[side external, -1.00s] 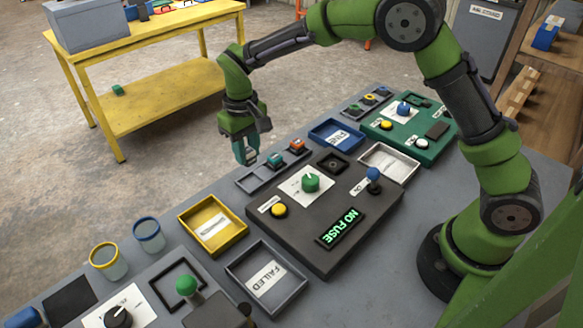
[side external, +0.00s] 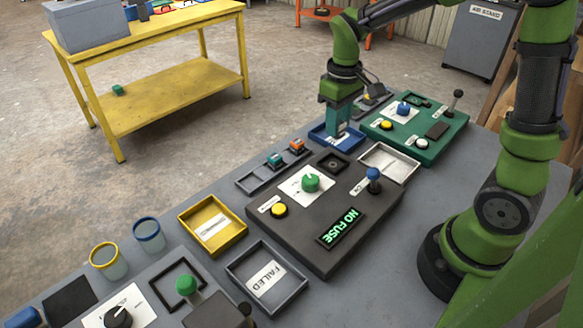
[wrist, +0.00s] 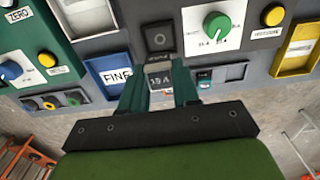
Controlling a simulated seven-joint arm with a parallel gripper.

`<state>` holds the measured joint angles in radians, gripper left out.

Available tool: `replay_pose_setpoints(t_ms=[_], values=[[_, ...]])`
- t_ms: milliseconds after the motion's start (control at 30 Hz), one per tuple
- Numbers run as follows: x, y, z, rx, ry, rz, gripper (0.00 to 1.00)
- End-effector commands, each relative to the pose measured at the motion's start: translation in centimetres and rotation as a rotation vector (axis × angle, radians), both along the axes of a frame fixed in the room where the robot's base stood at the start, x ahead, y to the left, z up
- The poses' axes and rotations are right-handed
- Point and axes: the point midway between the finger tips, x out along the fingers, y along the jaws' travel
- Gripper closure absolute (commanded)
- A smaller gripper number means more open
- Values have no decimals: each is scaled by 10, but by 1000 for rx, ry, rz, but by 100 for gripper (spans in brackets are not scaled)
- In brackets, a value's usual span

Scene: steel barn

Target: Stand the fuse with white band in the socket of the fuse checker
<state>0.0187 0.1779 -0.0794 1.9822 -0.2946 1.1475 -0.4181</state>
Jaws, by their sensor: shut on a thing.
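My gripper (side external: 338,128) points down, seen in front of the blue tray in the side view. In the wrist view, its teal fingers (wrist: 160,88) are shut on a dark fuse (wrist: 159,79) with a pale band at its top and lettering like "15 A". In the side view the fingers hide this fuse. The fuse checker (side external: 290,233) is the dark box with a green "NO FUSE" display (side external: 339,228). Its square black socket (side external: 333,162) looks empty and also shows in the wrist view (wrist: 157,38), just beyond the held fuse and apart from it.
Two fuses (side external: 275,160) (side external: 296,146) stand in the grey rack (side external: 254,183). The blue "FINE" tray (side external: 350,149) and a pale tray (side external: 407,171) lie near the socket. A green box (side external: 437,145) with a lever stands at right. The checker carries a green knob (side external: 311,183) and a blue-topped lever (side external: 373,175).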

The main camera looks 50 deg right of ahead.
Motion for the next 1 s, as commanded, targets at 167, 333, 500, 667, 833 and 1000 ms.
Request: replay_pose_setpoints(t_ms=[167, 333, 500, 667, 833, 1000], values=[[-1, 0, -36, 0, 6, 4, 98], [0, 0, -52, 0, 3, 2, 98], [0, 0, -77, 0, 6, 3, 98], [1, 0, -89, 0, 2, 1, 98], [1, 0, -89, 0, 0, 1, 98], [1, 0, -92, 0, 1, 2, 98]])
